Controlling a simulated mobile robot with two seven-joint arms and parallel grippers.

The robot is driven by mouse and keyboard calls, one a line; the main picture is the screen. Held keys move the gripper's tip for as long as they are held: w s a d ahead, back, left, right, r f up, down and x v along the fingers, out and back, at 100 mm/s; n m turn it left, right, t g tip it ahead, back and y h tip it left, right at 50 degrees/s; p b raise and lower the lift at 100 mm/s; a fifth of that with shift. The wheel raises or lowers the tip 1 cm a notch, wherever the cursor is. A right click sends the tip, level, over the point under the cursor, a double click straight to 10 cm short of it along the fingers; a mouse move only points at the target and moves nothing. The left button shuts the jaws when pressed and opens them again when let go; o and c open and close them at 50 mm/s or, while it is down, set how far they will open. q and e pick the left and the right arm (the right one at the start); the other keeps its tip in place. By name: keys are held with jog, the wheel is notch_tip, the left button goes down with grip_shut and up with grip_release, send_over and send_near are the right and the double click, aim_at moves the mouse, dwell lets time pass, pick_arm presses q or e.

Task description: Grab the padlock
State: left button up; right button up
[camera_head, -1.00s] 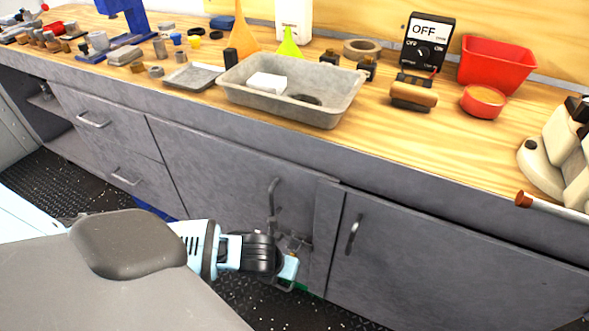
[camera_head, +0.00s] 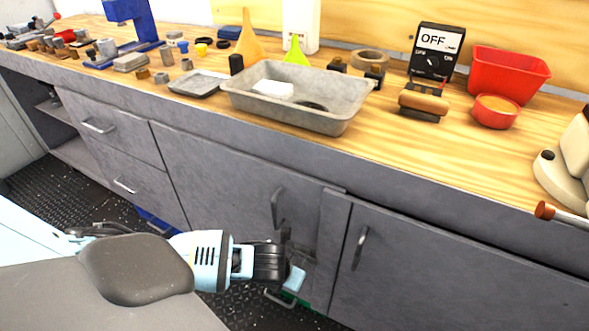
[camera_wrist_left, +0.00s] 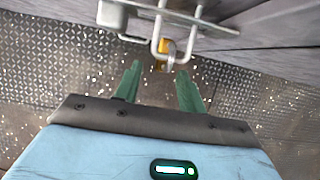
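The padlock (camera_wrist_left: 163,50) shows in the left wrist view as a small brass-yellow body with a grey shackle, hanging at a metal latch (camera_wrist_left: 143,14) on the cabinet front. My left gripper (camera_wrist_left: 160,77) is open, with its two green fingers pointing toward the padlock. The padlock lies just beyond the fingertips, roughly between their lines, and the fingers look apart from it. In the head view my left gripper (camera_head: 295,284) is low by the cabinet doors; I cannot make out the padlock there. My right gripper is not in view.
A grey cabinet (camera_head: 225,170) with bar handles stands close in front. Dark studded floor (camera_wrist_left: 65,60) lies below the gripper.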

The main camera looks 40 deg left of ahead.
pick_arm(q)
jog(key=b+x, duration=0.1)
jog(key=x, duration=0.2)
jog(key=shift+d+f, duration=0.1)
jog(key=shift+f, duration=0.05)
grip_shut()
dwell(0.4)
